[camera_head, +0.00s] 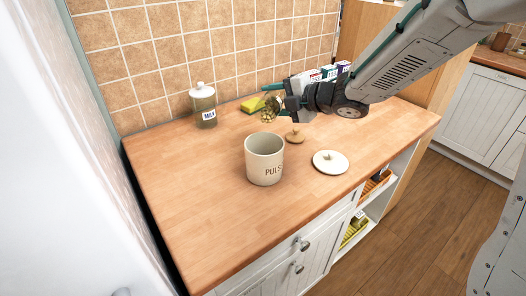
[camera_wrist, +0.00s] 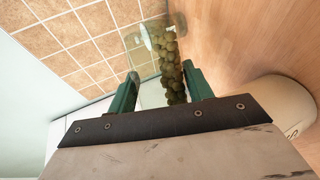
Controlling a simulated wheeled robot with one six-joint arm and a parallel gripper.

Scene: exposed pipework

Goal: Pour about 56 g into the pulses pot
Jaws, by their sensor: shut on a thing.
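The cream pulses pot (camera_head: 263,162) stands upright and open on the wooden counter, its lettering facing front right. Its cream side also shows at the right of the wrist view (camera_wrist: 282,102). My gripper (camera_head: 279,104) is above the counter, behind and a little right of the pot. In the wrist view my gripper (camera_wrist: 162,86) has its green fingers shut on a clear jar (camera_wrist: 148,62). The jar holds round olive-green pieces (camera_wrist: 170,62), which lie along its right side there, so it looks tilted. The pot's inside bottom is hidden.
A lidded glass jar (camera_head: 204,106) labelled like "MILK" stands by the tiled wall. A yellow sponge (camera_head: 252,105) lies behind my gripper. A wooden lid (camera_head: 295,137) and a white lid (camera_head: 330,162) lie right of the pot. The counter's front left is clear.

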